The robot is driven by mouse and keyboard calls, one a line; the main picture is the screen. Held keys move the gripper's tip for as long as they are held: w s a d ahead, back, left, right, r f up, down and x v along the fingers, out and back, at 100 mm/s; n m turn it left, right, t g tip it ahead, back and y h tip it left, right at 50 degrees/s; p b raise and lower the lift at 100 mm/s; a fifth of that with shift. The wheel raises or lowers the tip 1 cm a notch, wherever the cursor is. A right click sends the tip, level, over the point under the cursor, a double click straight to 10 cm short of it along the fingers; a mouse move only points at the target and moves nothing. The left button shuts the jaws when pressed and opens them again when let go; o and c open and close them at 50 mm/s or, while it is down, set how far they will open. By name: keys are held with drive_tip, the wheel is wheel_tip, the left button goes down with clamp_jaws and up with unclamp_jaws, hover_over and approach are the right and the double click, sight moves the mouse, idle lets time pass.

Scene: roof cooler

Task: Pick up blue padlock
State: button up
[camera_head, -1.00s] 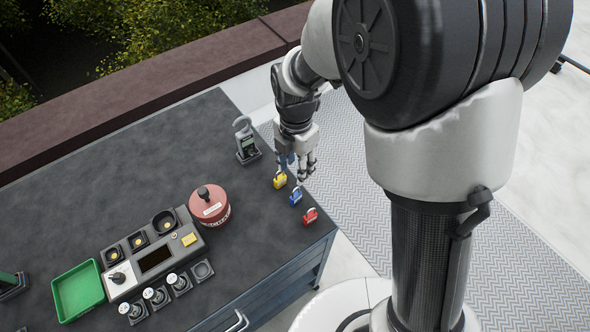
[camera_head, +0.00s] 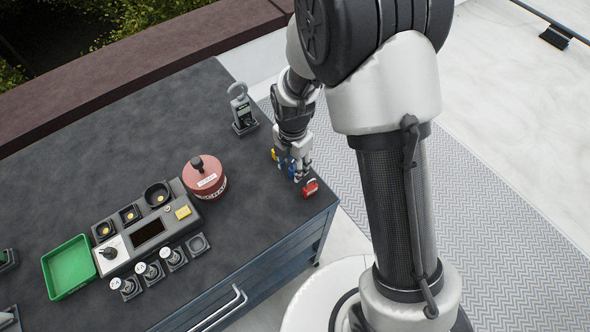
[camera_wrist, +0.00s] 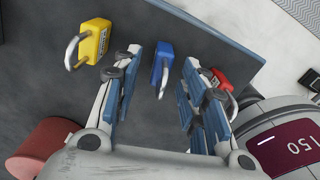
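The blue padlock (camera_wrist: 162,62) lies on the dark table top, between the yellow padlock (camera_wrist: 92,42) and the red padlock (camera_wrist: 220,82) in the wrist view. My gripper (camera_wrist: 160,75) is open, with its fingers on either side of the blue padlock in that view. I cannot tell whether they touch it. In the head view my gripper (camera_head: 293,168) is over the padlocks and mostly hides the blue one (camera_head: 291,172). The red padlock (camera_head: 310,188) shows to its right and part of the yellow padlock (camera_head: 274,155) to its left.
A red round device (camera_head: 204,180) stands left of the padlocks. A grey holder with a shackle (camera_head: 242,115) stands behind them. A control box (camera_head: 150,232) and a green tray (camera_head: 69,267) are farther left. The table's right edge is close to the padlocks.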

drive_tip(key=shift+f, duration=0.95)
drive_tip(key=shift+r, duration=0.1)
drive_tip(key=shift+c, duration=0.5)
clamp_jaws()
